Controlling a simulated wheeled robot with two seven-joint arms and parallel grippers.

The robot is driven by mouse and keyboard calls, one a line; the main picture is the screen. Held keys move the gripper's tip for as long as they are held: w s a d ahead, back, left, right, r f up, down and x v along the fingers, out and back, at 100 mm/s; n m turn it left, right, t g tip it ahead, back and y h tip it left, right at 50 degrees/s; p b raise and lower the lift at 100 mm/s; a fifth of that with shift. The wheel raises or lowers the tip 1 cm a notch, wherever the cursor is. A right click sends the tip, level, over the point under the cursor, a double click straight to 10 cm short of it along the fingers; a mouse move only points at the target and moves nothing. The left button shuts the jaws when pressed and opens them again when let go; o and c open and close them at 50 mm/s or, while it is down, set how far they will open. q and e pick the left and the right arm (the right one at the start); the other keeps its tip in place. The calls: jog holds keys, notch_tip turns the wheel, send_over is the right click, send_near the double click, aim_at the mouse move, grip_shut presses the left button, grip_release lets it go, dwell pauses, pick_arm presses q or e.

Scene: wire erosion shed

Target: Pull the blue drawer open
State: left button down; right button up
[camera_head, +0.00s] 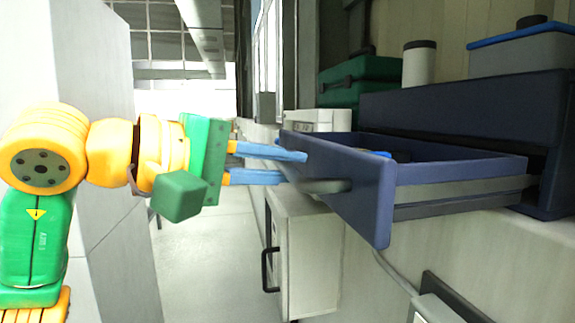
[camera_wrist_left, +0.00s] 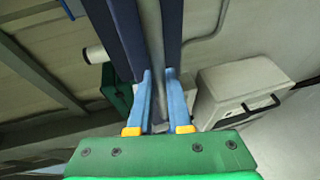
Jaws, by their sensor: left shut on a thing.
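The blue drawer (camera_head: 370,192) stands well out of its dark blue housing (camera_head: 465,105) in the head view. Its inside shows, with a small bright blue thing partly visible in it. A grey handle (camera_head: 325,186) is on its front. My left gripper (camera_head: 293,167) comes in from the left, its blue fingers at the drawer front and shut on the handle. In the left wrist view the fingers (camera_wrist_left: 160,80) close around the grey handle bar (camera_wrist_left: 152,45), with the drawer's blue front on either side. The exact finger contact is partly hidden. My right gripper is not in view.
A green case (camera_head: 355,80), a white cylinder with a dark lid (camera_head: 419,65) and a grey box with a blue lid (camera_head: 525,50) stand behind the drawer. A white cabinet with a black handle (camera_head: 305,250) is below. Open floor (camera_head: 205,260) lies left of it.

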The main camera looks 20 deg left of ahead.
pick_arm(q)
jog(key=c, duration=0.8)
grip_release()
jog(key=shift+w+a, duration=0.1)
jog(key=shift+a, duration=0.05)
jog(key=shift+c, duration=0.2)
jog(key=v, duration=0.7)
jog(key=shift+b, duration=0.35)
